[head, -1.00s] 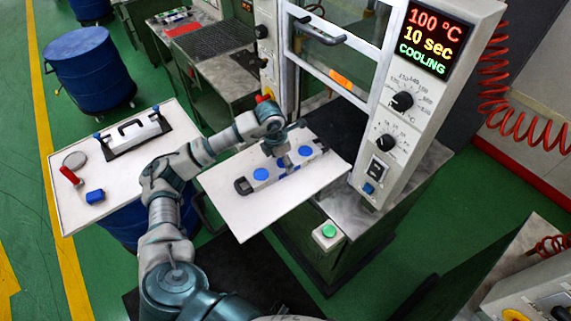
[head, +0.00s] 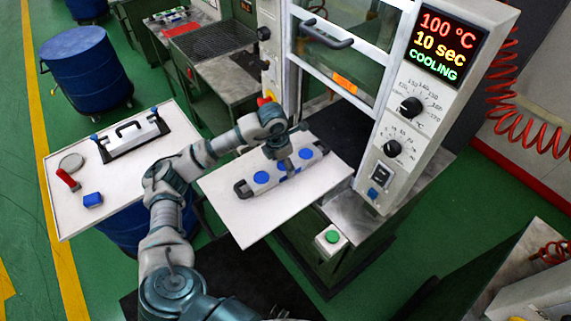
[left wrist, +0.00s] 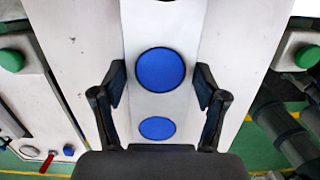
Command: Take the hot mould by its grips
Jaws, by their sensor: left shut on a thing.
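The mould (head: 262,178) is a pale grey bar with blue discs on top and a dark grip at each end. It lies on a white board in front of the press. The near-left grip (head: 241,190) shows clear; the far-right grip (head: 322,148) shows partly. My left gripper (head: 285,166) points down over the middle of the mould, between the end grips. In the left wrist view my left gripper (left wrist: 160,100) has its two dark fingers on either side of the mould (left wrist: 160,70), shut on its body. My right gripper is not seen.
The press has a glass door and a panel (head: 437,45) reading 100 °C, 10 sec, COOLING. A green button box (head: 331,238) stands beside the white board (head: 257,226). At left, a white table (head: 60,215) holds a handled tool (head: 130,130), a red-handled item and a blue block.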

